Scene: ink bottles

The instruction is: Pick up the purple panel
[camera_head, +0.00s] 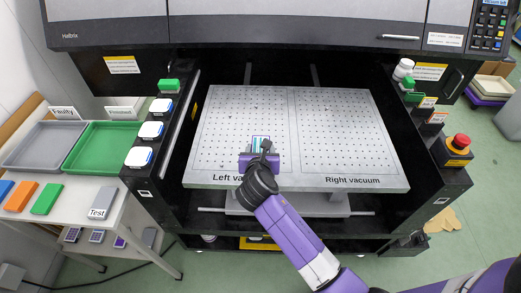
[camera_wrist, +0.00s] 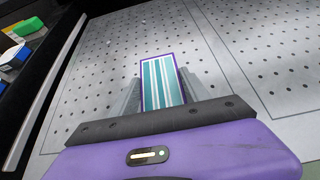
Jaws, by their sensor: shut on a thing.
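The purple panel (camera_wrist: 162,84) is a small rectangle with a purple rim and a teal, white-striped face. It lies between the two grey fingers of my gripper (camera_wrist: 160,95) in the wrist view, and the fingers touch its long sides. In the head view the panel (camera_head: 261,142) shows just beyond my gripper (camera_head: 260,154), over the left half of the perforated vacuum table (camera_head: 345,130), above the "Left vacuum" label. My gripper is shut on it. The panel's near end is hidden by the gripper body. I cannot tell whether it touches the table.
Left of the machine stand a grey tray (camera_head: 44,144) and a green tray (camera_head: 105,149), with several coloured blocks and a "Test" block (camera_head: 101,202) in front. A red emergency button (camera_head: 461,141) is at the right. The table's right half is clear.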

